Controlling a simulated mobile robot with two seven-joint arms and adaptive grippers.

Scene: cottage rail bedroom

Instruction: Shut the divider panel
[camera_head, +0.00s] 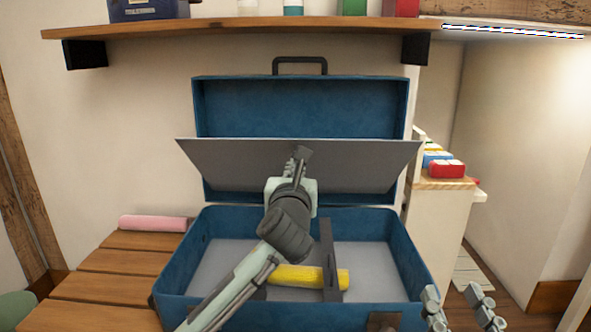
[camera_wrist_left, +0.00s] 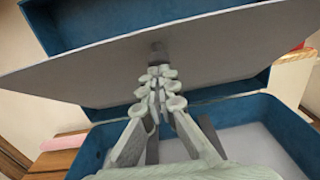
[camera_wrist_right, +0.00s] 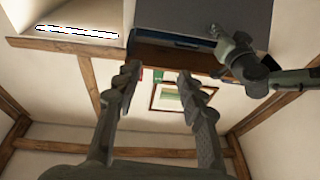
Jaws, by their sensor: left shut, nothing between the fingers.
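The grey divider panel (camera_head: 225,155) hangs tilted out from the open lid (camera_head: 300,108) of a blue case, above the case's lower half (camera_head: 175,285). My left gripper (camera_head: 300,160) is shut and empty at the middle of the panel. In the left wrist view, the closed left fingertips (camera_wrist_left: 159,76) are just below a small dark tab (camera_wrist_left: 158,50) on the panel; I cannot tell whether they touch. My right gripper (camera_head: 459,298) is open and empty at the lower right, outside the case. Its spread fingers show in the right wrist view (camera_wrist_right: 163,82).
A yellow roll (camera_head: 310,277) and a dark upright strap (camera_head: 328,255) are in the lower half. A pink roll (camera_head: 153,223) lies on the slatted wooden bench (camera_head: 110,288). A wooden shelf (camera_head: 230,26) with goods runs above the lid. A cabinet (camera_head: 437,215) stands right.

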